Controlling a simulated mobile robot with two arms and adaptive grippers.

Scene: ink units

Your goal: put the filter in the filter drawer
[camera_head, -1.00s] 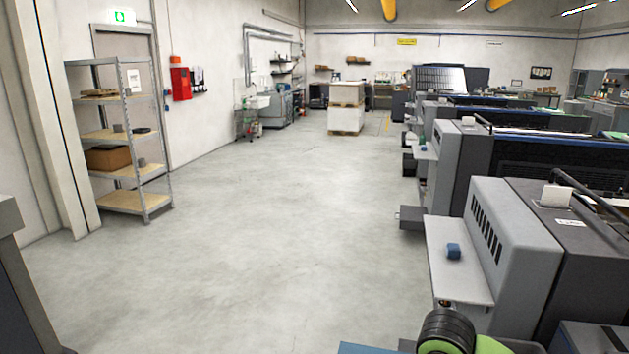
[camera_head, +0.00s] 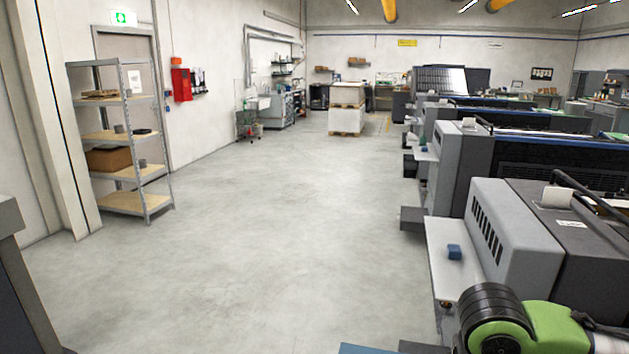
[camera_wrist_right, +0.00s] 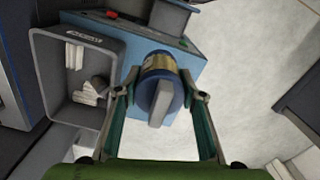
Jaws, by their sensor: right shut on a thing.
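The filter (camera_wrist_right: 158,85) is a blue cylinder with a gold band and a grey grip bar, seen in the right wrist view. My right gripper (camera_wrist_right: 160,92) is shut on it, with one finger on each side. The filter is in front of a blue unit (camera_wrist_right: 190,62) with red and green buttons on its dark top edge; I cannot tell whether they touch. I cannot make out a filter drawer for certain. My left gripper is not in view.
A grey open bin (camera_wrist_right: 45,80) with a small label and white scraps inside stands left of the filter. In the head view, a press (camera_head: 515,230) with a side shelf (camera_head: 460,275) stands at right. The floor (camera_head: 250,250) at centre is clear.

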